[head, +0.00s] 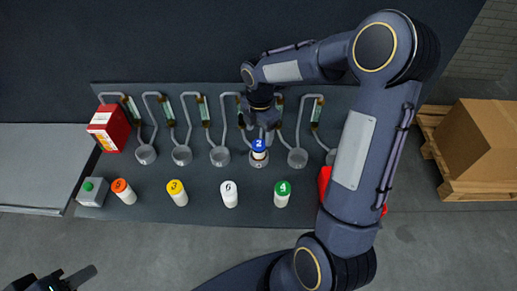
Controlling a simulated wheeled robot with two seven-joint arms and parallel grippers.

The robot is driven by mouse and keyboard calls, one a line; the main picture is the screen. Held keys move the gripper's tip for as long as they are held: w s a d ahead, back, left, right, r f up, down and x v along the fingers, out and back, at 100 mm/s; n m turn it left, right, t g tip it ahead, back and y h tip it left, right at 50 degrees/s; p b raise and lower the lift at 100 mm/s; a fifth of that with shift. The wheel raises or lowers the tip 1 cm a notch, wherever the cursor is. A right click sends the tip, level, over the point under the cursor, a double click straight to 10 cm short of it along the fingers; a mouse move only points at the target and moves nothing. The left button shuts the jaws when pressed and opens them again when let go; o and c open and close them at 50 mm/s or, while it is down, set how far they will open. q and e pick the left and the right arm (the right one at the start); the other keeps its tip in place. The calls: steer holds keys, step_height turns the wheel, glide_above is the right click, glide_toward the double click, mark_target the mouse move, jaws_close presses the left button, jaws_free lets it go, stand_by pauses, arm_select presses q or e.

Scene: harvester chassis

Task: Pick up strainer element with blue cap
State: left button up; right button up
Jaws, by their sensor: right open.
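The strainer element with the blue cap (259,146), marked 2, stands upright in a round grey cup (258,163) in the row on the panel. My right gripper (262,124) is open, just behind and above the blue cap. From this angle I cannot tell whether its fingers touch the cap. My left gripper (67,280) is at the bottom left, cut off by the picture's edge, far from the element. Whether it is open or shut does not show clearly.
Elements with orange (119,185), yellow (175,187), white (229,187) and green (283,187) caps stand in front of the cups. A red box (108,128) is at left, a grey box with green button (92,191) below it. My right arm hides the panel's right end.

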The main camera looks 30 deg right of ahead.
mark_target(258, 144)
step_height(258, 144, down, 8)
steer(key=shift+a+f+p, duration=0.15)
steer(key=shift+p, duration=0.4)
steer(key=c, duration=1.1)
